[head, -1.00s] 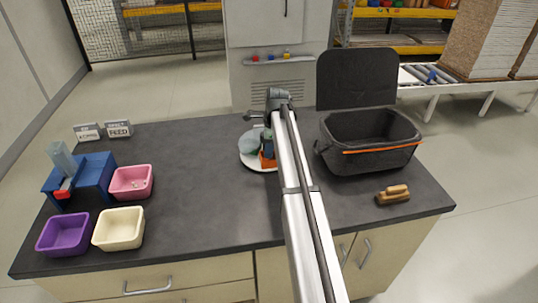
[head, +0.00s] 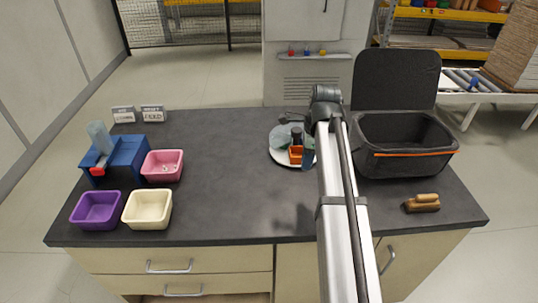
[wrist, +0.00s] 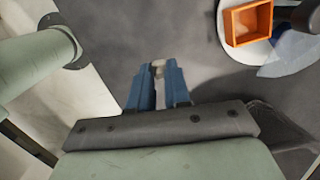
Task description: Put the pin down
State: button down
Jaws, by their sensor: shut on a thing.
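My gripper (wrist: 159,78) has blue fingers and points at the dark worktop in the wrist view. It is shut on a small pale pin (wrist: 158,67), of which only a little shows between the fingertips. The gripper is apart from the orange tray (wrist: 248,22), which is at the upper right of that view. In the head view, a blue finger of my gripper (head: 308,155) shows beside the orange tray (head: 295,157) and the white round plate (head: 277,155), partly behind my arm. The pin is hidden in the head view.
A black open-lidded bin (head: 405,160) and a brown brush (head: 422,203) stand to the right. Pink (head: 162,166), purple (head: 97,211) and cream (head: 147,210) bins and a blue device (head: 125,155) stand at left. The worktop's middle is clear.

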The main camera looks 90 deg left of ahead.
jog(key=shift+n, duration=0.8)
jog(key=shift+s+d+f, duration=0.1)
jog(key=shift+d+f, duration=0.4)
jog(key=shift+f, duration=1.25)
jog(key=shift+w+d+f, duration=0.1)
jog(key=shift+d+f, duration=0.45)
jog(key=shift+f, duration=1.2)
jog(key=shift+s+d+f, duration=0.1)
jog(key=shift+d+f, duration=0.4)
jog(key=shift+f, duration=1.25)
jog(key=shift+f, duration=0.15)
jog(key=c, duration=1.1)
grip_release()
jog(key=r, duration=0.4)
jog(key=w+r, duration=0.1)
jog(key=r, duration=0.7)
jog(key=shift+w+r, duration=0.1)
jog(key=shift+w, duration=0.1)
